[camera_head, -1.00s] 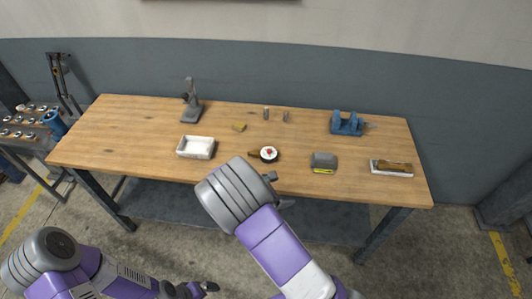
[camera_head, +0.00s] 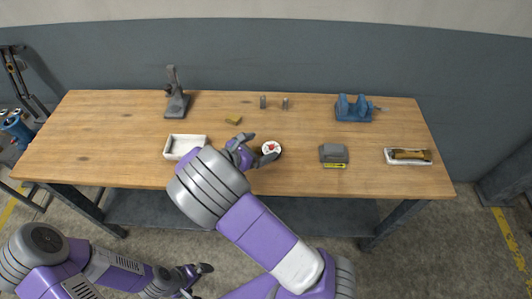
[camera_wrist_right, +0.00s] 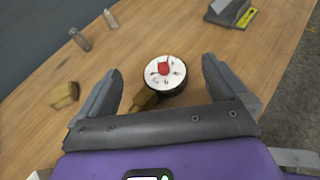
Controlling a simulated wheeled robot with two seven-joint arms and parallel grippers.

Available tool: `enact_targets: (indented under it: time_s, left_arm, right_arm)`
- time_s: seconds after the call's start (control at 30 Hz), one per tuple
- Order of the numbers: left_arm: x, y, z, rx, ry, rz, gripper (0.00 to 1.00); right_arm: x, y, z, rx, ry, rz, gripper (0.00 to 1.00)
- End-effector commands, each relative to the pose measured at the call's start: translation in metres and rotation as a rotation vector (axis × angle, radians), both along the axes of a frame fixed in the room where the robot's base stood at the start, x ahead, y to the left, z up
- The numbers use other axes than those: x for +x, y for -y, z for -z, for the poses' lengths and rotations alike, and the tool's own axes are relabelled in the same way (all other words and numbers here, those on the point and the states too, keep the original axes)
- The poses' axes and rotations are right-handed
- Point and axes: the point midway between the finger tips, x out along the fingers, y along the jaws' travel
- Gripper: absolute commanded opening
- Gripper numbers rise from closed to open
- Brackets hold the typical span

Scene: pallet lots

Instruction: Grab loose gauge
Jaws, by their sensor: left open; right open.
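The loose gauge (camera_head: 272,148) lies face up on the wooden bench, with a white dial, a red mark and a black rim. It also shows in the right wrist view (camera_wrist_right: 165,74), where its brass stem (camera_wrist_right: 144,98) points back toward my palm. My right gripper (camera_head: 258,148) is open just left of the gauge in the head view. In the right wrist view its two fingers lie on either side of the stem and dial, apart from both, and nothing is held. My left gripper (camera_head: 200,277) is open and empty, low in front of the bench.
A white tray (camera_head: 168,147) lies left of my right gripper. A grey stand (camera_head: 176,103), a small brass block (camera_head: 233,121), two small cylinders (camera_head: 263,102) and a blue vise (camera_head: 353,109) are further back. A grey-and-yellow item (camera_head: 333,154) and a white holder (camera_head: 393,160) lie to the right.

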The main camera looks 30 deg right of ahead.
Motion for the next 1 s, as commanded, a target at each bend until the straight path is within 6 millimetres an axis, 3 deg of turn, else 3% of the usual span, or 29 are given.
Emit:
enact_targets:
  time_s: [0.1,0.37,0.67,1.0]
  left_arm:
    - [0.000,0.000,0.021,0.000,0.001,0.000,1.00]
    - [0.000,0.000,0.035,0.000,0.001,0.000,1.00]
    - [0.001,0.000,0.046,0.000,0.001,0.000,1.00]
    - [0.000,0.000,0.067,0.000,0.001,0.000,1.00]
  right_arm:
    - [0.000,0.000,0.021,0.000,0.000,0.000,1.00]
    - [0.001,0.003,0.035,0.000,0.001,0.001,1.00]
    - [0.006,0.028,0.044,0.000,0.001,0.003,1.00]
    - [0.015,0.069,0.058,0.001,-0.001,0.001,1.00]
